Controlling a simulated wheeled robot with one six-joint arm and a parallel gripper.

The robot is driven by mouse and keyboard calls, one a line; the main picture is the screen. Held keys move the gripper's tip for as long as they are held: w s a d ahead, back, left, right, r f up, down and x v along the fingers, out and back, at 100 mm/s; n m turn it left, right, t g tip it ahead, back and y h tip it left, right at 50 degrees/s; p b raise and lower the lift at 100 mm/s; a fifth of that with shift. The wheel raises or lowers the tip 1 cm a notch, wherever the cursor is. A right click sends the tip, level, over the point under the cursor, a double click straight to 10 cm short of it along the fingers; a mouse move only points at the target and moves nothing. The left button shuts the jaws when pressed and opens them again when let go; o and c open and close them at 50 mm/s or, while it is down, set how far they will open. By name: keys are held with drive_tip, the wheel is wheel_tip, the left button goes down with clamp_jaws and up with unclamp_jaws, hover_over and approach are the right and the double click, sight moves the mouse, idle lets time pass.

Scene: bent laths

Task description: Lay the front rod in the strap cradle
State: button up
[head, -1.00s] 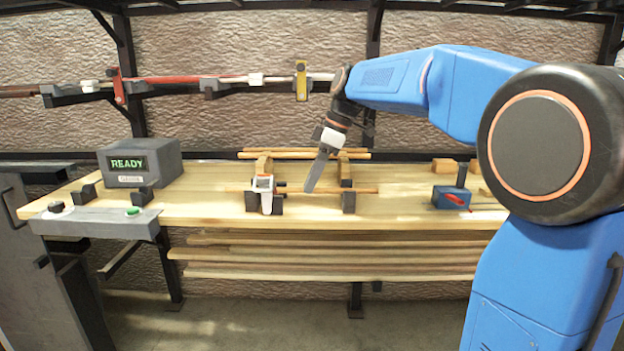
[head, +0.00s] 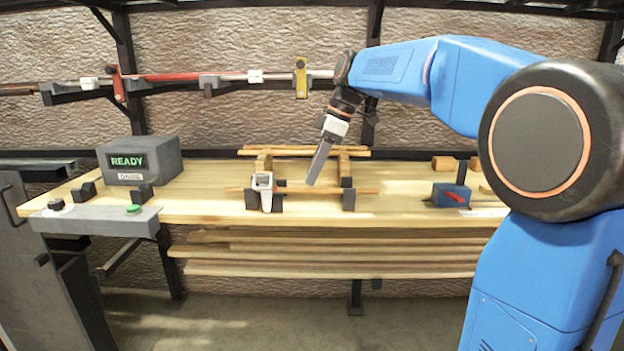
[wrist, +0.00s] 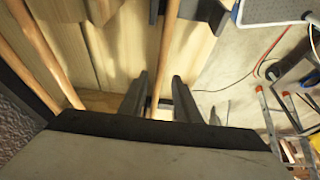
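The front rod (head: 330,191), thin and light brown, lies left to right across two dark supports near the bench's front. My gripper (head: 311,183) points down over its middle, with the tips close to or just above it. In the wrist view my gripper (wrist: 158,100) has its fingers apart, and the rod (wrist: 168,50) runs through the gap between them without visible contact. A white clamp-like piece (head: 263,182) stands at the left support. Two dark notched blocks (head: 143,192) stand empty at the bench's left; I cannot tell which fixture is the strap cradle.
More rods (head: 305,150) lie behind on raised wooden blocks. A grey box (head: 160,160) reading READY stands at the left, above a panel with a green button (head: 133,209). A blue fixture with a red lever (head: 452,197) stands at the right. Bench right of the rod is mostly clear.

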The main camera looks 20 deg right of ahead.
drive_tip(key=v, duration=1)
drive_tip(key=shift+r, duration=0.2)
drive_tip(key=shift+s, duration=0.1)
drive_tip(key=s+d+f+m+t+h, duration=0.1)
drive_tip(key=s+f+m, duration=0.6)
drive_tip(key=s+f, duration=0.8)
drive_tip(key=s+d+f+m+t+h, duration=0.1)
drive_tip(key=s+f+m, duration=0.6)
drive_tip(key=s+f, duration=0.9)
drive_tip(key=shift+s+d+t+h, duration=0.4)
drive_tip(key=shift+t+h, duration=0.3)
drive_tip(key=shift+h, duration=0.5)
